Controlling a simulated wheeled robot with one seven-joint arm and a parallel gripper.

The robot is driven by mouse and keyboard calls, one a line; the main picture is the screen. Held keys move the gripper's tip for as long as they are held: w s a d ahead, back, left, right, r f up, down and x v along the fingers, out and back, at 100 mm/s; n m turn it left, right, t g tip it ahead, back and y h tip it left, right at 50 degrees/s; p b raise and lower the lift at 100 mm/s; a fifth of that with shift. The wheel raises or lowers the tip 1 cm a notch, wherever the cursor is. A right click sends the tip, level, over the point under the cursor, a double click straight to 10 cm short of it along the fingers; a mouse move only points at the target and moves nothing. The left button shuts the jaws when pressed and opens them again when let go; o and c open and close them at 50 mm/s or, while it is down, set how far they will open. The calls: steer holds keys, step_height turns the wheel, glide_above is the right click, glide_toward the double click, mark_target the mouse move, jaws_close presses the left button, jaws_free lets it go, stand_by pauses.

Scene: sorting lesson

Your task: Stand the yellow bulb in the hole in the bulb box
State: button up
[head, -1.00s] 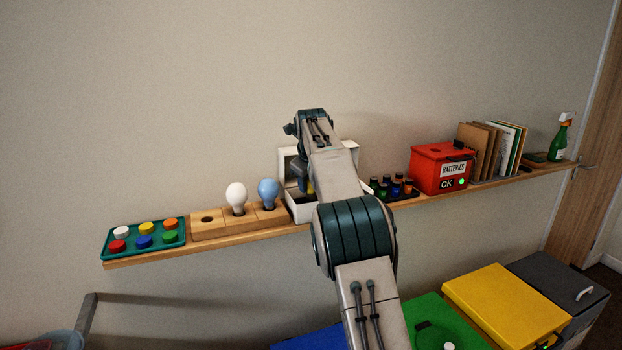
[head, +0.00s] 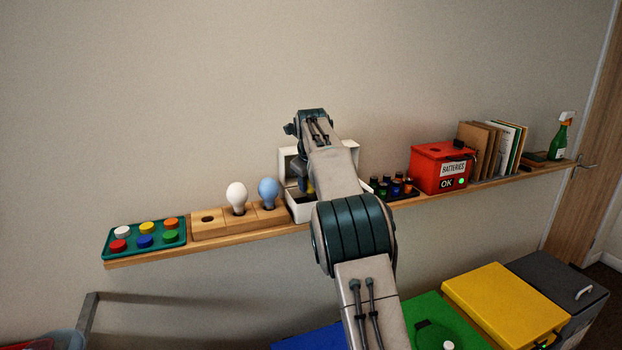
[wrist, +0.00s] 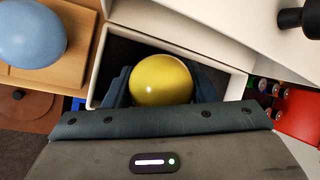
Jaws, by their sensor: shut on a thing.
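My gripper (wrist: 161,88) is shut on the yellow bulb (wrist: 161,78), with a dark finger on either side of its round glass. A small yellow part of the bulb (head: 310,188) shows beside my arm in the head view. The bulb is over or partly inside the open white box (head: 298,208); I cannot tell how deep. The wrist view shows the box's white wall (wrist: 97,70) around a dark inside. The bulb's lower end and any hole beneath it are hidden. My arm covers much of the box in the head view.
Left of the box, a wooden block (head: 222,229) has an empty hole and holds a white bulb (head: 237,196) and a blue bulb (head: 268,191). Batteries (head: 396,188) and a red battery box (head: 438,168) stand to the right. The raised white lid (head: 289,160) is close behind.

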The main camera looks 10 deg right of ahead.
steer(key=shift+f+b, duration=1)
steer(key=shift+f, duration=0.55)
stand_by(2.5)
steer(key=shift+p, duration=0.4)
stand_by(1.6)
stand_by(0.5)
steer(key=o, duration=0.4)
steer(key=shift+c, duration=0.2)
steer(key=shift+o, duration=0.4)
steer(key=o, duration=0.5)
